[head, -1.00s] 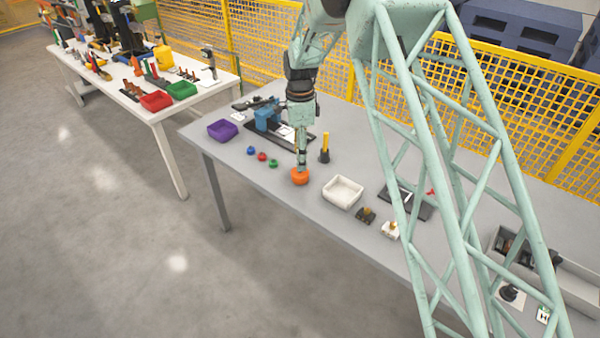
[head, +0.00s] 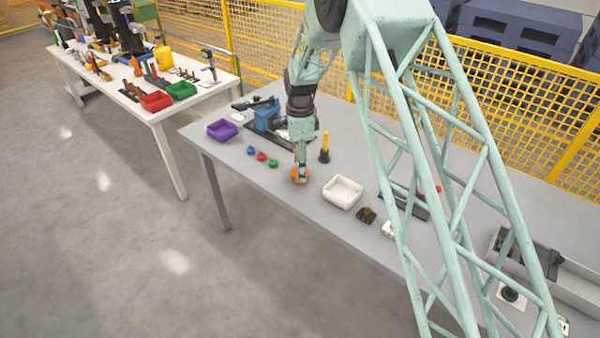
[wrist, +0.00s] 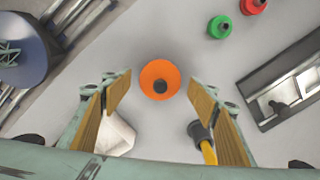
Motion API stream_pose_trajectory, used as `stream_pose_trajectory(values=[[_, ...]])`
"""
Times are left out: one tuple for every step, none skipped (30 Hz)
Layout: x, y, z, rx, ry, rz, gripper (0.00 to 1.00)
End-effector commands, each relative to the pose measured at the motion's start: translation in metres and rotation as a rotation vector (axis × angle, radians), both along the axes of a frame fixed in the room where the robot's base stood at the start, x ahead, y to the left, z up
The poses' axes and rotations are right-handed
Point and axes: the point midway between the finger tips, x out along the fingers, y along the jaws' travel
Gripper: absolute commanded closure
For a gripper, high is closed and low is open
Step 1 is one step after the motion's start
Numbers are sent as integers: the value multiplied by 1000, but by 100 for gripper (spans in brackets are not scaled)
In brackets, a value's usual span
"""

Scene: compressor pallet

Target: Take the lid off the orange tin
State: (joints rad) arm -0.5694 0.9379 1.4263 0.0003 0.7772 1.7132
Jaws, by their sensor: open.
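The orange tin (head: 300,175) stands on the grey table near its front edge, partly hidden by my gripper in the head view. My gripper (wrist: 159,92) is open, pointing down. The fingers show on either side of the tin in the wrist view, with nothing between their pads. I cannot tell how far the fingertips are above the lid.
A white bin (head: 343,192) stands right of the tin. A yellow-handled tool (head: 325,148) stands upright behind it. Small green (head: 273,163), red (head: 262,157) and blue (head: 251,150) knobbed pieces and a purple bin (head: 222,130) lie to the left.

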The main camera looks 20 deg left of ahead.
Motion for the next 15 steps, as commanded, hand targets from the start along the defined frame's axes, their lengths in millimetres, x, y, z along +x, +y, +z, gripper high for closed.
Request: stream_pose_trajectory(values=[[0,0,0,0,0,0,46],[0,0,0,0,0,0,46],[0,0,0,0,0,0,46],[0,0,0,0,0,0,46],[0,0,0,0,0,0,46],[0,0,0,0,0,0,46],[0,0,0,0,0,0,46],[0,0,0,0,0,0,46],[0,0,0,0,0,0,46],[0,0,0,0,0,0,47],[0,0,0,0,0,0,50],[0,0,0,0,0,0,53],[0,0,0,0,0,0,56],[0,0,0,0,0,0,59],[0,0,0,0,0,0,62]])
